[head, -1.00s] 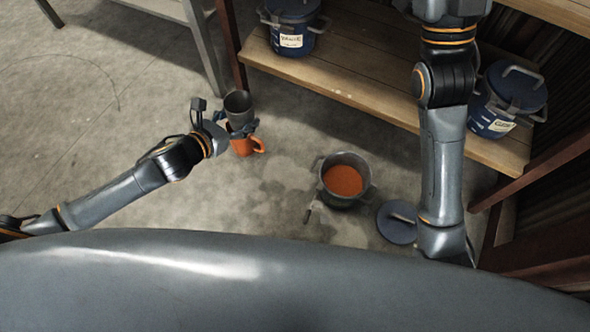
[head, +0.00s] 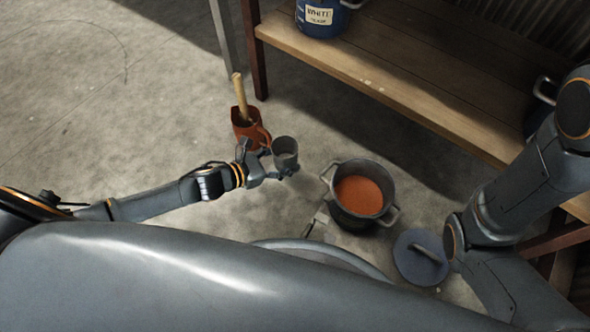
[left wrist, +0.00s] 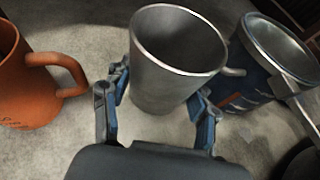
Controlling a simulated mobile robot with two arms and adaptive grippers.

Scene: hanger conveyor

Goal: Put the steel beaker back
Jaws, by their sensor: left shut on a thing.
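The steel beaker (head: 285,150) is a small grey metal cup, held upright by my left gripper (head: 272,172) between the orange mug and the pot. In the left wrist view the beaker (left wrist: 178,62) stands between the two fingers of the left gripper (left wrist: 155,115), which are shut on it, and it looks empty. The orange mug (head: 244,132) stands on the floor just left of and beyond the beaker, with a wooden handle (head: 239,95) sticking out of it. My right gripper is not in view; only the right arm shows.
An open pot (head: 342,217) of orange-red liquid (head: 359,195) stands right of the beaker. Its blue lid (head: 420,257) lies on the floor nearby. The floor at left is clear.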

